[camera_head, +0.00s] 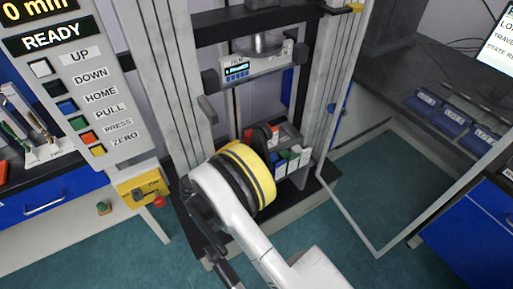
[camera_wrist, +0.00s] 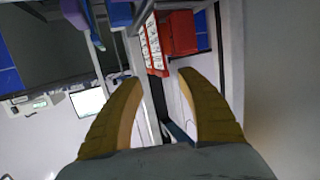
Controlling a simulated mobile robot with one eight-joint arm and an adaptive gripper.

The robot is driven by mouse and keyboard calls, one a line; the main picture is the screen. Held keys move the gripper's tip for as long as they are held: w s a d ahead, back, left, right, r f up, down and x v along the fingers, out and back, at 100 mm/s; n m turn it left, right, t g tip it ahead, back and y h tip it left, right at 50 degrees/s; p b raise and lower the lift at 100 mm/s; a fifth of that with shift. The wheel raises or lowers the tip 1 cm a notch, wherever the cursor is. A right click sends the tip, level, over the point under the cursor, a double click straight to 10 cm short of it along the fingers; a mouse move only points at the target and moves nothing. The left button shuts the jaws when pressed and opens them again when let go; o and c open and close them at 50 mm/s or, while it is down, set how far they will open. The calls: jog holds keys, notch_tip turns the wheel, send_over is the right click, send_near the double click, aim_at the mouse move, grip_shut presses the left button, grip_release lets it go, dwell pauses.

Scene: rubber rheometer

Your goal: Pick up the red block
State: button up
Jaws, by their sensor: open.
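A red block (camera_wrist: 180,33) shows in the wrist view, beyond and slightly above my fingertips, with a red face carrying white labels (camera_wrist: 154,45) at its left. In the head view only a small red patch (camera_head: 247,136) shows behind my yellow-ringed wrist; I cannot tell whether it is the same block. My gripper (camera_wrist: 158,78) is open, its two brown ribbed fingers apart with nothing between them. The red block lies ahead of the tips, not between them. In the head view my wrist hides most of the gripper.
A grey rack (camera_head: 288,133) with green-and-white labelled items (camera_head: 281,168) stands within the machine frame. The machine's uprights (camera_head: 320,85) and crosshead gauge (camera_head: 250,67) are close by. An open transparent door (camera_head: 400,170) stands right. A control panel (camera_head: 75,80) reads READY at left.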

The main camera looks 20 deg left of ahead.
aim_at(256, 139)
jog(key=b+x, duration=0.1)
jog(key=x, duration=0.3)
jog(key=shift+d+f, duration=0.1)
jog(key=b+x, duration=0.2)
jog(key=x, duration=0.3)
jog(key=shift+w+d+r+b, duration=0.15)
jog(key=shift+w+r+b, duration=0.1)
jog(key=shift+r+b, duration=0.15)
grip_shut()
